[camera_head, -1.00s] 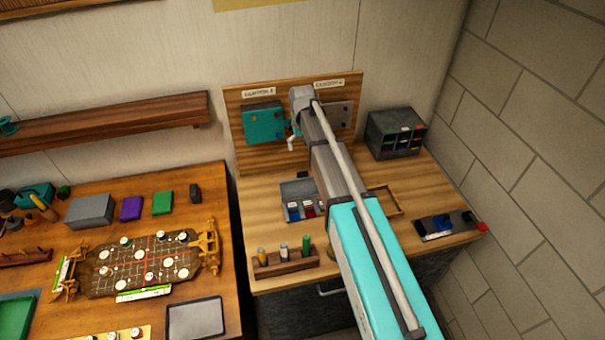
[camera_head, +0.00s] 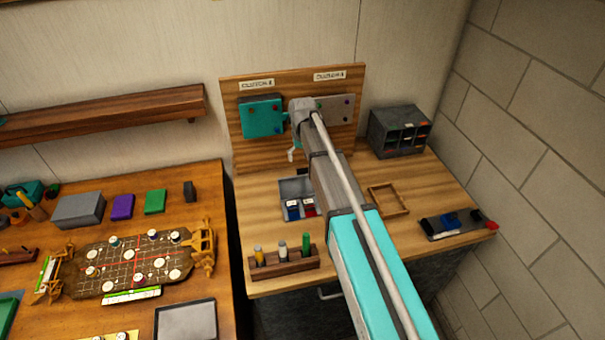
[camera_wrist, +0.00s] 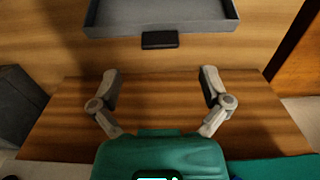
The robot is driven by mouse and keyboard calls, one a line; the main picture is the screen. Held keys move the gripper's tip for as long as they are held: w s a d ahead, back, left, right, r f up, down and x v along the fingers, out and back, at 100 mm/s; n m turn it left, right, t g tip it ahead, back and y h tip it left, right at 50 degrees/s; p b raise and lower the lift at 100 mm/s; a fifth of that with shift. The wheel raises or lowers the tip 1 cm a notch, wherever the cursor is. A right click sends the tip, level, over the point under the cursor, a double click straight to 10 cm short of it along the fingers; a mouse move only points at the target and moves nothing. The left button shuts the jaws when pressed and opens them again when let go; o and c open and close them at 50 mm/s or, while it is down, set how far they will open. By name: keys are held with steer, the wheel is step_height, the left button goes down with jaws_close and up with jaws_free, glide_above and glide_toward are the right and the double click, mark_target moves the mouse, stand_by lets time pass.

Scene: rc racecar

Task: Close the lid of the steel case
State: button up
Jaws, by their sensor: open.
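The steel case (camera_head: 285,210) is a small grey box on the right-hand bench, left of my arm, with blue and red items in it. Its grey lid (camera_head: 291,186) appears open, towards the back board, with a black tab (camera_head: 303,171) at its far edge. In the wrist view a grey rimmed panel, apparently the lid (camera_wrist: 160,24), is at the top edge, its black tab (camera_wrist: 160,40) below it. My gripper (camera_wrist: 160,72) is open and empty, its fingers spread below the tab in that view and not touching it. My arm hides the case's right side.
The upright back board (camera_head: 240,150) carries a teal box (camera_head: 262,118) and a grey plate (camera_head: 340,108) close to my wrist. A dark organizer (camera_head: 399,130), wooden frame (camera_head: 390,202) and bottle rack (camera_head: 284,264) stand around the case. Bare bench lies beyond the frame.

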mark_target(304, 171)
steer(key=shift+f+b, duration=2.5)
steer(key=shift+f, duration=0.3)
steer(key=c, duration=1.3)
steer(key=shift+c, duration=0.2)
steer(key=shift+s+d, duration=0.1)
steer(key=shift+d, duration=0.1)
steer(key=shift+s, duration=0.1)
